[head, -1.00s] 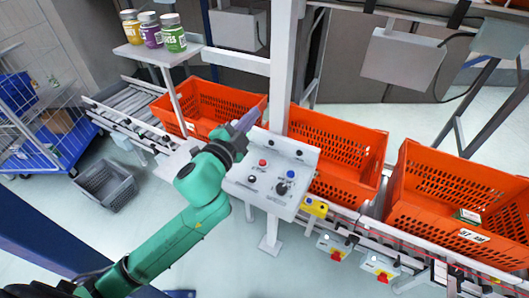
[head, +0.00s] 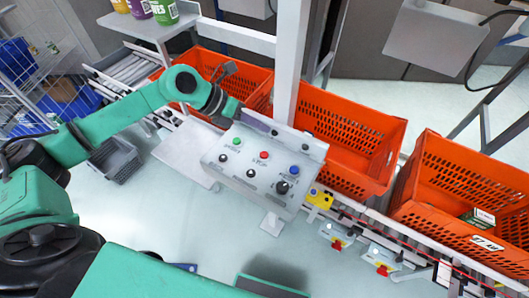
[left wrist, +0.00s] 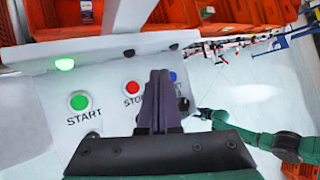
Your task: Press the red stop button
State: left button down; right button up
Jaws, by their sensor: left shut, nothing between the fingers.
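The red stop button (head: 263,155) is on the sloped face of a light grey control panel (head: 232,178), between a green button (head: 236,141) and a blue one (head: 294,170). My left gripper (head: 257,122) is shut and empty at the panel's upper left edge, apart from the red button. In the left wrist view its closed fingers (left wrist: 160,78) point up just right of the red button (left wrist: 133,87), partly covering its STOP label. The green START button (left wrist: 79,101) is to the left. A green arm, apparently my right one, shows small at right; its fingers are unclear.
A white post (head: 290,75) rises behind the panel. Orange totes (head: 355,125) stand behind and to the right (head: 430,185). A black knob (head: 282,187) and black buttons share the panel face. A yellow box (head: 319,198) is beside its right corner.

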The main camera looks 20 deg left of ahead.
pick_arm(q)
notch_tip(320, 180, down, 2)
jog(key=b, duration=0.5)
send_over(260, 155)
notch_tip(260, 155, down, 5)
jog(key=shift+f, duration=0.2)
jog(key=shift+f+b, duration=0.6)
jog(key=shift+r, duration=0.1)
pick_arm(e)
notch_tip(260, 155, down, 6)
jog(key=w, duration=0.1)
jog(key=shift+a+f, duration=0.15)
jog(key=shift+a, duration=0.05)
jog(key=shift+w+d, duration=0.1)
jog(key=shift+f, duration=0.1)
pick_arm(q)
jog(key=shift+f+b, duration=0.3)
jog(key=shift+f, duration=0.1)
pick_arm(e)
jog(key=shift+f, duration=0.3)
